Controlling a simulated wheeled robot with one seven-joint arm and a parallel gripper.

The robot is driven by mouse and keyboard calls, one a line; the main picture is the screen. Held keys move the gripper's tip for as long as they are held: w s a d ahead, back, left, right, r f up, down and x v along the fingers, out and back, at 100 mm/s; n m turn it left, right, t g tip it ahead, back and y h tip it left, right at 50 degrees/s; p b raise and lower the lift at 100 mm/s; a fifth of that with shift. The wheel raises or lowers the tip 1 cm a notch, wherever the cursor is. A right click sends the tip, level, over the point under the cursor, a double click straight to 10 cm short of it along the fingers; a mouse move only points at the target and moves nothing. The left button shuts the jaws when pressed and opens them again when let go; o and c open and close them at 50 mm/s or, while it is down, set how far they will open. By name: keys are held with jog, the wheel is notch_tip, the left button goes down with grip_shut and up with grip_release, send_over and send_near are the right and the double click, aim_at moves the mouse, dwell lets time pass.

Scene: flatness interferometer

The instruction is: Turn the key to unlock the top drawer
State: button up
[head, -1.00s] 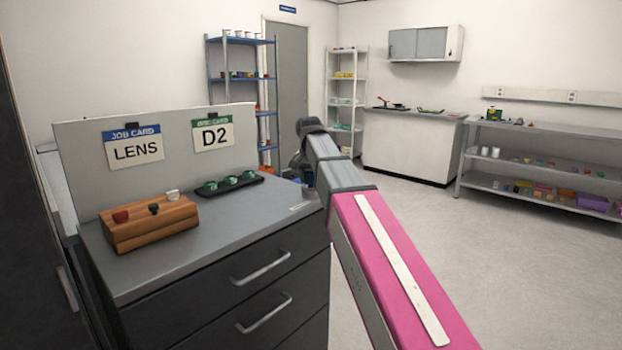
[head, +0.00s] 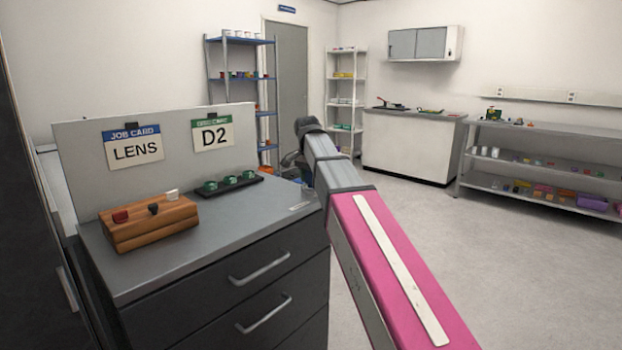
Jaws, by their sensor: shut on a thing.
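The dark drawer cabinet stands at the left in the head view, under a grey top. Its top drawer (head: 215,285) is closed and has a silver bar handle (head: 260,268). I cannot make out a lock or a key in the drawer front; its right end is partly behind my arm. A wooden block (head: 150,228) on the cabinet top holds red, black and white headed pieces; I cannot tell whether they are keys. My pink and grey arm reaches forward past the cabinet's right side and bends down at its far end. My gripper is hidden, so its hold does not show.
A black tray (head: 256,187) with green round pieces sits behind the block. A back panel (head: 85,165) carries cards reading LENS (head: 133,145) and D2 (head: 212,134). A second drawer handle (head: 264,315) is below. Open floor lies to the right, before a shelved bench (head: 540,128).

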jog(key=shift+m, duration=0.8)
jog(key=o, duration=1.1)
jog(key=shift+c, duration=0.2)
notch_tip(320, 180, up, 11)
jog(key=a, duration=0.1)
jog(key=shift+s, duration=0.4)
notch_tip(320, 180, up, 8)
jog(key=shift+s+a+f, duration=0.15)
jog(key=shift+s+a, duration=0.15)
jog(key=shift+a, duration=0.1)
